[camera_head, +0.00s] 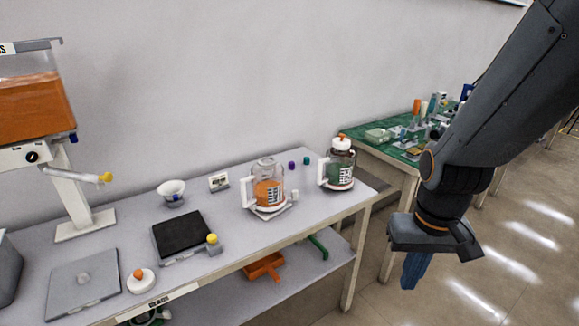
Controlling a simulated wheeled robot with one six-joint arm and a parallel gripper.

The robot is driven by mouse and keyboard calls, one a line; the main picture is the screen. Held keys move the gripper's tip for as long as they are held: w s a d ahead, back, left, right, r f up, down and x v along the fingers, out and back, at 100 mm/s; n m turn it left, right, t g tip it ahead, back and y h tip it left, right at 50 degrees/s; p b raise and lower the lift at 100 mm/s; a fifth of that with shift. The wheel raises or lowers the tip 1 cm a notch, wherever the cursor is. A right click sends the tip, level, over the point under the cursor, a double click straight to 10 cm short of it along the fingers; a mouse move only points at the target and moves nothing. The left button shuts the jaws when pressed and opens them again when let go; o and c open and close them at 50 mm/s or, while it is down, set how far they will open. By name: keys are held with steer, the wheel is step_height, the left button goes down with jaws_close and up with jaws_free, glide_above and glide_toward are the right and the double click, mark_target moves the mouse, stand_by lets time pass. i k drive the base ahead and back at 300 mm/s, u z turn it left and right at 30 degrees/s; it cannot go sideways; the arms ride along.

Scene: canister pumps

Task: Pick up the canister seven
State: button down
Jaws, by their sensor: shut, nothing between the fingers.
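Two clear canisters with white handles stand at the right part of the table. One (268,193) holds orange contents, has no orange cap, and sits on a small white base. The other (341,168) has dark green contents and an orange-topped lid, near the table's right end. Both bear white labels too small to read, so I cannot tell which is canister seven. My gripper (410,272) hangs in the air to the right of the table, fingers pointing down, shut and empty, apart from both canisters.
A dispenser with an orange tank (32,108) stands at the left. A black plate (181,236), a white bowl (171,188) and an orange-knobbed lid (140,281) are on the table. A green-topped table (372,150) with clutter stands behind. Floor at the right is clear.

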mark_target(267, 177)
steer(key=z, duration=1.75)
steer(key=i, duration=1.7)
steer(key=u, duration=3.55)
